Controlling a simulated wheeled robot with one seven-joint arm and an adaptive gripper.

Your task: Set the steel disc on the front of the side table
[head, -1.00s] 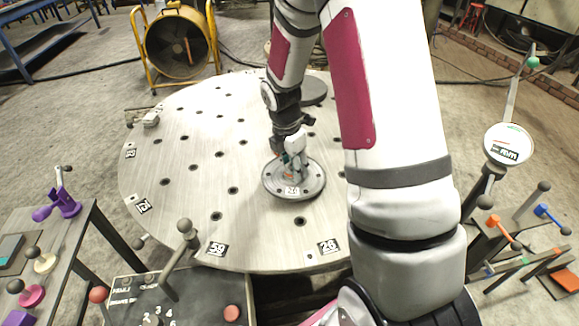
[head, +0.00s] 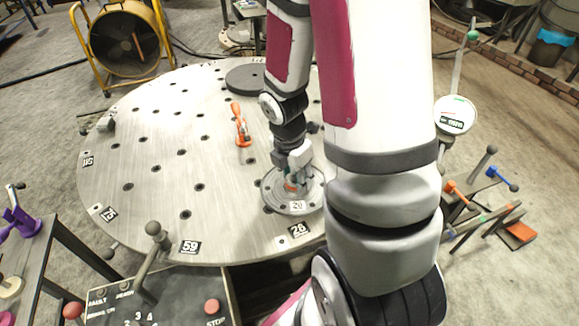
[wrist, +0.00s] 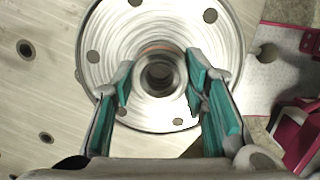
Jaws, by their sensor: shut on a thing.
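I cannot tell whether the disc touches the table top. Which surface is the side table is unclear; a grey side table (head: 52,258) stands at the left edge.
An orange clamp (head: 241,128) and a dark disc (head: 245,78) are on the round table. A control box (head: 180,300) with levers stands in front. A rack with orange and blue handles (head: 465,195) and a dial gauge (head: 455,115) are right. A yellow fan (head: 125,40) is behind.

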